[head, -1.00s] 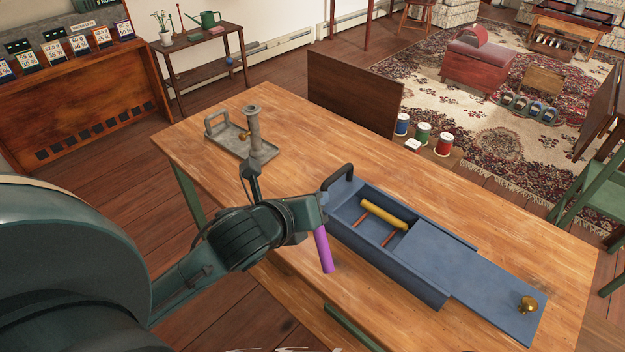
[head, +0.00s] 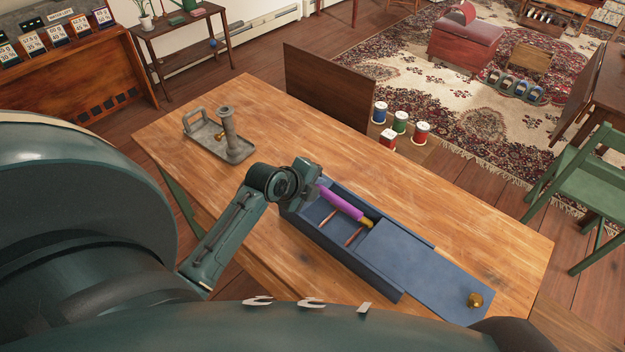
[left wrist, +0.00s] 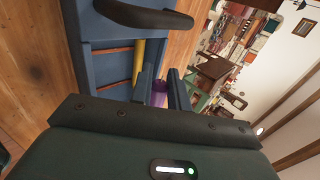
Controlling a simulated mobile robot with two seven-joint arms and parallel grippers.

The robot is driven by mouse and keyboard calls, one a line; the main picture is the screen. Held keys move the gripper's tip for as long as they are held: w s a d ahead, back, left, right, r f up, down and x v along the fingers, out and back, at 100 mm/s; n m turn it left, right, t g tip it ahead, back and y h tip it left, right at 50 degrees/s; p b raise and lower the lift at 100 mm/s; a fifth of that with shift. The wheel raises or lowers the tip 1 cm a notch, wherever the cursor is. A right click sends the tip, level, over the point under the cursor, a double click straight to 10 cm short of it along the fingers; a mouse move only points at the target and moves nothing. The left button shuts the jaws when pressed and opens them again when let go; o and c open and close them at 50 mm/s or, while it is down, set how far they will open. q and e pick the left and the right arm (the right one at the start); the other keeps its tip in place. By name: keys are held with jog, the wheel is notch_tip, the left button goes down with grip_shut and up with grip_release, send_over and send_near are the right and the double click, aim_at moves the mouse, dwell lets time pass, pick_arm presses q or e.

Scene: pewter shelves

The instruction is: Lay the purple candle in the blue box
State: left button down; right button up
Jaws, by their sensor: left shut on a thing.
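The purple candle (head: 341,203) is held at one end by my left gripper (head: 317,190), which is shut on it. The candle lies across the open part of the blue box (head: 345,267) in the head view, covering most of a yellow candle (head: 367,222) inside. I cannot tell whether it touches anything there. In the left wrist view the purple candle (left wrist: 158,94) shows between the two fingers (left wrist: 160,88), beside the yellow candle (left wrist: 138,62). The box's blue lid (head: 420,262) is slid partly open, with a brass knob (head: 475,300). My right gripper is not in view.
A grey candle holder (head: 228,135) on a tray stands at the table's far left. The wooden table (head: 430,210) is clear behind the box.

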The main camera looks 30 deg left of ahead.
pick_arm(q)
notch_tip(320, 180, down, 11)
jog(key=b, duration=0.5)
jog(key=shift+r, duration=0.2)
jog(key=shift+s+d+f, duration=0.1)
jog(key=shift+s+f, duration=0.1)
jog(key=shift+f, duration=0.3)
jog(key=c, duration=1.5)
grip_release()
jog(key=shift+o, duration=1.2)
jog(key=shift+s+r, duration=0.25)
jog(key=shift+s, duration=0.05)
jog(key=w+r+v, duration=0.1)
jog(key=v, duration=1.1)
jog(key=shift+s+r+p, duration=0.25)
jog(key=shift+p, duration=0.15)
